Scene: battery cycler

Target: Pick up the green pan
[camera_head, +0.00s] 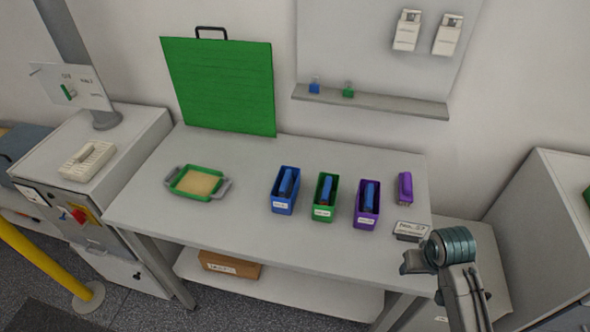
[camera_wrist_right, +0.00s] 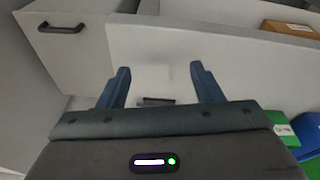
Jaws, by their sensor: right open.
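The green pan (camera_head: 197,183) lies on the left part of the white table in the head view. It has a green rim, a tan bottom and a grey handle at each side. My right arm comes in at the lower right of the head view, by the table's right front corner and far from the pan. The right gripper (camera_wrist_right: 162,88) shows in the right wrist view with its two blue fingers apart and nothing between them. The pan is not in the wrist view. My left gripper is not in view.
Blue (camera_head: 285,192), green (camera_head: 325,198) and purple (camera_head: 367,205) bins with blue items stand right of the pan. A purple object (camera_head: 405,188) and a small labelled box (camera_head: 411,231) lie farther right. A green board (camera_head: 222,88) stands behind. The table (camera_head: 245,226) is clear around the pan.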

